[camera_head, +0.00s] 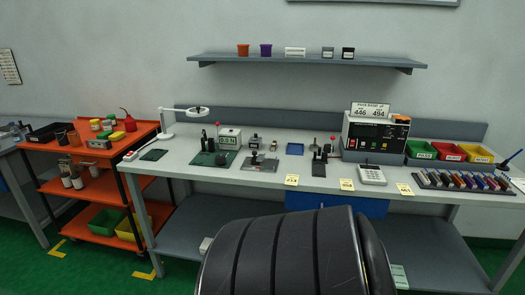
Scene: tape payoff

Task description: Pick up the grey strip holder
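A dark rack (428,187) at the right end of the bench holds a row of several small upright pieces in different colours. Some look greyish, but they are too small to tell whether one is the grey strip holder. I cannot single out the grey strip holder elsewhere on the bench. Neither of my grippers shows in the head view. A large black rounded part, likely mine, fills the bottom middle and hides part of the bench's lower shelf.
The grey bench (265,177) carries a black tester (375,135), a keypad device (371,175), a magnifier lamp (197,110) and small tools. Red (421,150), green and yellow bins stand behind the rack. An orange cart (92,190) stands left. A wall shelf (300,59) hangs above.

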